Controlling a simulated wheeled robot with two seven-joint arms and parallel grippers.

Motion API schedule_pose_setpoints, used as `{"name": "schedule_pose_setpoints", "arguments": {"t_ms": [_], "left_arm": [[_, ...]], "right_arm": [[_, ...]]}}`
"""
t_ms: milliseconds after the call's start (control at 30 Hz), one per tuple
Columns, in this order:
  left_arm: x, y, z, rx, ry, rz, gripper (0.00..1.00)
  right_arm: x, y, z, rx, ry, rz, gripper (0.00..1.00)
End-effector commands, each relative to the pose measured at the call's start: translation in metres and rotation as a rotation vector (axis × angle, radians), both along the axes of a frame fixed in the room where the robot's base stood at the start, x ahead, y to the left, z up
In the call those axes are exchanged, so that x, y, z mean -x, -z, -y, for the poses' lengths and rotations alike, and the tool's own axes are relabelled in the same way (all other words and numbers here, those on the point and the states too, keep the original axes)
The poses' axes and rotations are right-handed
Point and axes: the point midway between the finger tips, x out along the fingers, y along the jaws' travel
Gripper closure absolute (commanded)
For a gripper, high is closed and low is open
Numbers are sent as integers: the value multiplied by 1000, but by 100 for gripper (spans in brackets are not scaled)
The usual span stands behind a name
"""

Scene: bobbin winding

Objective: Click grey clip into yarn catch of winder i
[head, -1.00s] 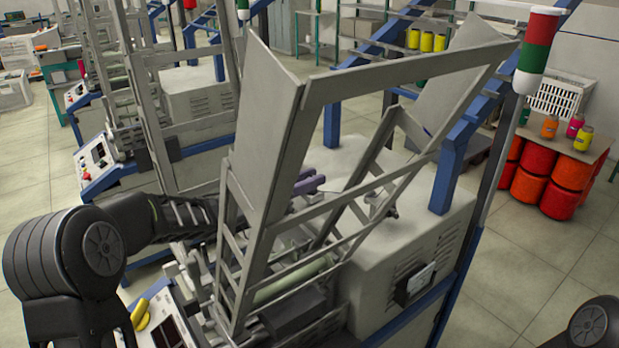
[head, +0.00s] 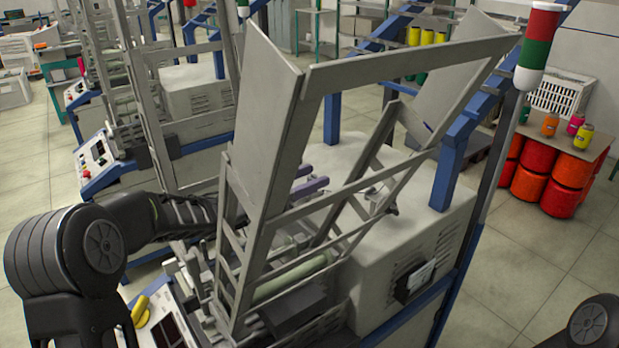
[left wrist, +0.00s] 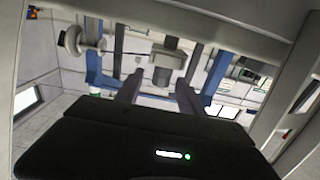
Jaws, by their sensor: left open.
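The winder (head: 400,235) is a light grey machine with an open metal frame in the middle of the head view. My left arm comes in from the left behind the frame's front panel. My left gripper (head: 313,178) shows past the panel as two purplish-grey fingers, held apart. In the left wrist view my left gripper (left wrist: 160,80) is open, with nothing seen between its fingers. A grey block-shaped part (left wrist: 168,56) lies just beyond the fingertips; I cannot tell whether it is the clip or the yarn catch. My right gripper is out of view.
The winder's frame bars (head: 290,150) stand close around my left arm. A control panel (head: 168,325) is at the lower left. A white round part on a rod (left wrist: 72,40) is left of the fingers in the wrist view. Red drums (head: 545,180) stand at the right.

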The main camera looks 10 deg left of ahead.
Motion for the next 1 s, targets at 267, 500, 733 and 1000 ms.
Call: {"name": "schedule_pose_setpoints", "arguments": {"t_ms": [267,500,733,1000], "left_arm": [[20,0,-18,0,-3,1,54],[50,0,-42,-1,-2,1,54],[60,0,-50,1,0,-1,54],[60,0,-50,0,0,0,54]], "right_arm": [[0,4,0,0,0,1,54],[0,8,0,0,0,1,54],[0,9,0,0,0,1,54],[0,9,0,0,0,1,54]]}}
